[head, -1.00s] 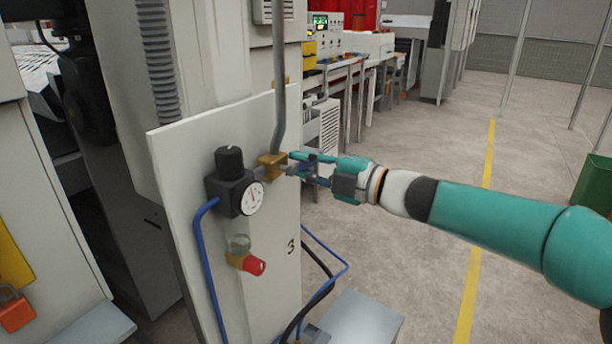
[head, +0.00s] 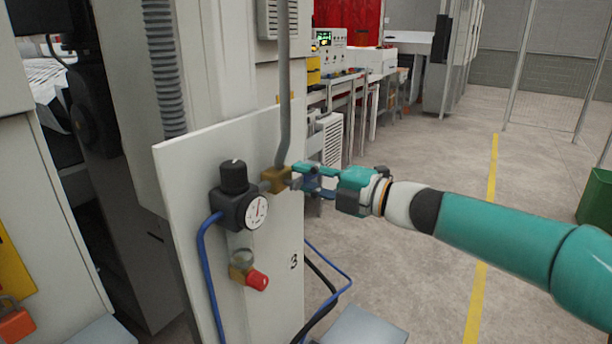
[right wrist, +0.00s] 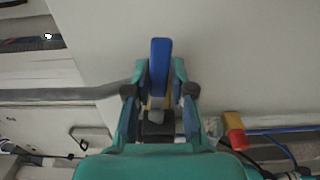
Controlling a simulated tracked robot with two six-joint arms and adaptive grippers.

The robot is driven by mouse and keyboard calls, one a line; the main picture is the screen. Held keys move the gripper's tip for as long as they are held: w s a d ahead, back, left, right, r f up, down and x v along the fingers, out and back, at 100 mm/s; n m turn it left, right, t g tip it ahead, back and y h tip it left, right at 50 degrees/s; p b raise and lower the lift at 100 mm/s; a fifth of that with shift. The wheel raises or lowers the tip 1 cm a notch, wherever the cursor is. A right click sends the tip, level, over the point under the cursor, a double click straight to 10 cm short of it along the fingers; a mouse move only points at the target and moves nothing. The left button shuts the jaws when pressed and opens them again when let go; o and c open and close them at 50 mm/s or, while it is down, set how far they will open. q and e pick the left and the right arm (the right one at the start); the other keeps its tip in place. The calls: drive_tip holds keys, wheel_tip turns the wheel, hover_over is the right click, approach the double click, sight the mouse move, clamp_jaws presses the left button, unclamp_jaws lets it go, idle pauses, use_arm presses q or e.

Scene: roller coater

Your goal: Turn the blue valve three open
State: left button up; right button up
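The blue valve handle (right wrist: 160,68) stands between the two fingers of my right gripper (right wrist: 160,88) in the right wrist view, with brass below it. The fingers lie close along both sides; I cannot tell whether they press on it. In the head view the brass valve body (head: 277,180) sits on the pale panel right of the gauge, under a grey pipe. My right gripper (head: 308,181) reaches it from the right, and the handle is partly hidden by its fingers. My left gripper is not in view.
A black regulator (head: 234,192) with a round gauge (head: 256,212) is close left of the valve. Below are a red knob (head: 257,280) and a blue hose (head: 205,270). The grey pipe (head: 284,90) runs up from the valve. Open floor lies to the right.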

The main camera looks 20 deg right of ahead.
drive_tip(key=shift+o, duration=1.3)
drive_tip(key=shift+r, duration=0.1)
drive_tip(key=shift+d, duration=0.1)
drive_tip(key=v, duration=1.2)
